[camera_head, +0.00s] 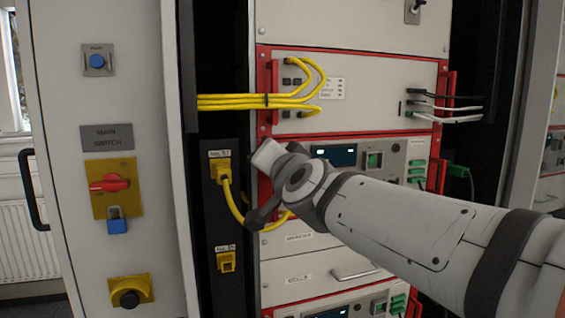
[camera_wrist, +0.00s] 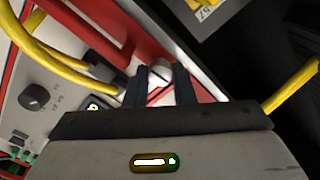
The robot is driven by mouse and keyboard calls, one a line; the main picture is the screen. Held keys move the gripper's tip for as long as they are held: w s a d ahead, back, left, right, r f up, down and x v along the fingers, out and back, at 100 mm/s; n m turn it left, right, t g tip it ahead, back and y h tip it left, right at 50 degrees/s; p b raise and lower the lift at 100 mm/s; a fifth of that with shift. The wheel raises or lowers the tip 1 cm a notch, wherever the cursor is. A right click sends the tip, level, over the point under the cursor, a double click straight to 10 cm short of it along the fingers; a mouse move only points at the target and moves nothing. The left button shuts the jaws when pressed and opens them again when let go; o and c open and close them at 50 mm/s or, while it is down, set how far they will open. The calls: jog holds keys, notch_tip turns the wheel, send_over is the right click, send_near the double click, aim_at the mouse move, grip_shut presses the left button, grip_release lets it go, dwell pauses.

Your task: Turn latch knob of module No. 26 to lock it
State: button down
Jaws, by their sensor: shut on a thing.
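In the wrist view, my gripper (camera_wrist: 161,77) has its two dark fingers on either side of a small white latch knob (camera_wrist: 160,74) and is shut on it. The knob sits on a red frame bar (camera_wrist: 110,30), and a dark slot line shows on it. In the head view, my arm covers the left part of the module (camera_head: 390,150) with a dark screen and green connectors; the knob and fingertips are hidden there. I cannot read a No. 26 label in either view.
Yellow cables (camera_head: 230,101) run across the module above. A yellow plug (camera_head: 220,170) with a hanging cable is close left of my wrist. The main switch panel (camera_head: 110,190) stands further left. In the wrist view, a black knob (camera_wrist: 34,97) and yellow cables are nearby.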

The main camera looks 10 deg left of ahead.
jog(key=shift+d+r+m, duration=0.1)
jog(key=shift+r+m, duration=0.2)
jog(key=shift+m, duration=0.3)
jog(key=c, duration=1.4)
grip_release()
jog(key=shift+w+d+f, duration=0.1)
jog(key=shift+c, duration=0.2)
jog(key=shift+o, duration=1.2)
jog(key=shift+f, duration=0.1)
jog(key=p+v, duration=0.1)
jog(key=v, duration=0.7)
jog(key=shift+p, duration=0.3)
jog(key=shift+w, duration=0.1)
